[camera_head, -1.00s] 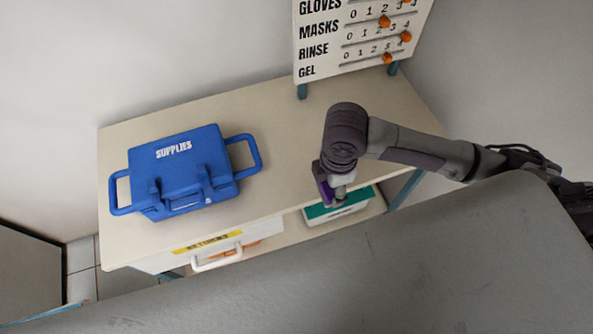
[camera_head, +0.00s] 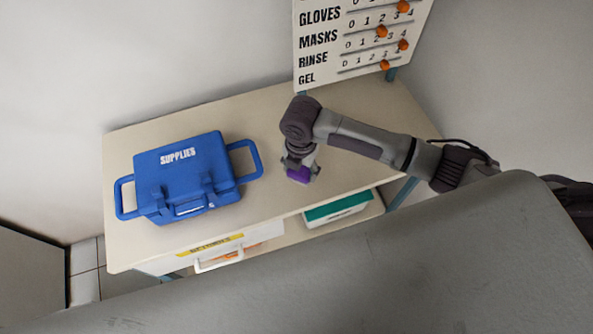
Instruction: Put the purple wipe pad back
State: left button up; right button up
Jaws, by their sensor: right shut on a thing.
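The purple wipe pad (camera_head: 299,174) is held in my right gripper (camera_head: 301,167), which points down over the table top (camera_head: 262,195), to the right of the blue supplies case. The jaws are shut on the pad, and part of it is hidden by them. I cannot tell whether the pad touches the table. My left gripper is not in view.
The closed blue supplies case (camera_head: 185,175) stands on the left half of the table. A drawer with a white handle (camera_head: 219,262) and a green-and-white box (camera_head: 338,209) are below the top. A board with orange sliders (camera_head: 362,40) stands behind. Bare table lies right of the case.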

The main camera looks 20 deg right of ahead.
aim_at(297, 174)
jog(key=shift+w+a+f, duration=0.25)
jog(key=shift+w+f, duration=0.2)
jog(key=shift+w, duration=0.3)
notch_tip(297, 174, down, 4)
jog(key=shift+r+p, duration=0.1)
jog(key=shift+p, duration=0.45)
jog(key=shift+f, duration=0.25)
jog(key=shift+f, duration=0.1)
jog(key=o, duration=1.4)
jog(key=shift+o, duration=0.2)
notch_tip(297, 174, up, 12)
jog(key=shift+r+b, duration=0.25)
jog(key=shift+b, duration=0.45)
